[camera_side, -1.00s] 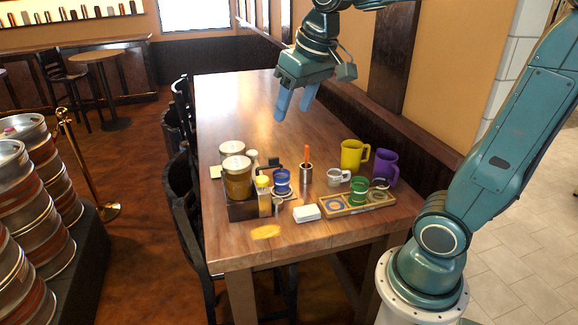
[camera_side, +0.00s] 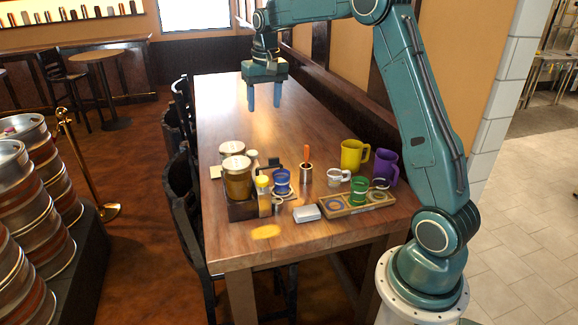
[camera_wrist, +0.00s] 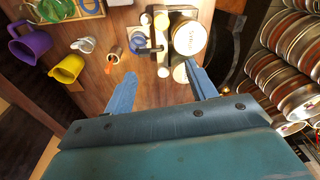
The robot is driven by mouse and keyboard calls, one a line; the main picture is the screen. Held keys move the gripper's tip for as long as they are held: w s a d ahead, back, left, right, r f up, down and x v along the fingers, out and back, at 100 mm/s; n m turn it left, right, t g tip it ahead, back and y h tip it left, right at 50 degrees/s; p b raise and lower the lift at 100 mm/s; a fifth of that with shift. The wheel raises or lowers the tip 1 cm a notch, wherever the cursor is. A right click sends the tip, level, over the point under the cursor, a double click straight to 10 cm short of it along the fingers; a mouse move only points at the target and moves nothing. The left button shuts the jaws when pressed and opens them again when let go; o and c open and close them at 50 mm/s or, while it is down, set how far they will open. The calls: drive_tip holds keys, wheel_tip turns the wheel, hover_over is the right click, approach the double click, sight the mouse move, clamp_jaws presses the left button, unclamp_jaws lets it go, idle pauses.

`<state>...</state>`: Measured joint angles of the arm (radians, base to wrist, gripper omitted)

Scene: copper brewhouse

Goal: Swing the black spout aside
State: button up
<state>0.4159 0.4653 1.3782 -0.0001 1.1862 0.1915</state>
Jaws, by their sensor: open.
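The black spout (camera_side: 270,168) is a small dark piece on the table, behind the blue cup (camera_side: 281,178) and right of the jars. In the wrist view a dark bar (camera_wrist: 150,49) beside the blue cup (camera_wrist: 139,41) appears to be the spout. My gripper (camera_side: 264,105) is open and empty, with its two blue fingers pointing down, well above the table and farther back than the spout. In the wrist view my gripper (camera_wrist: 160,73) has its fingers spread apart, with the spout beyond the tips. What the spout is fixed to is too small to tell.
Two lidded jars (camera_side: 237,178) stand left of the spout, the nearer in a dark caddy (camera_side: 243,211). A metal cup with an orange-handled tool (camera_side: 306,172), a yellow mug (camera_side: 353,155), a purple mug (camera_side: 386,167) and a wooden tray (camera_side: 330,208) stand to the right. The table's far half is clear.

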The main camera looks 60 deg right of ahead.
drive_tip(key=m+g, duration=0.1)
drive_tip(key=m, duration=0.1)
hover_over(274, 158)
wheel_tip(274, 158, down, 10)
drive_tip(key=shift+r, duration=0.15)
wheel_tip(274, 158, down, 14)
drive_tip(key=shift+r, duration=0.1)
idle(0.4)
clamp_jaws()
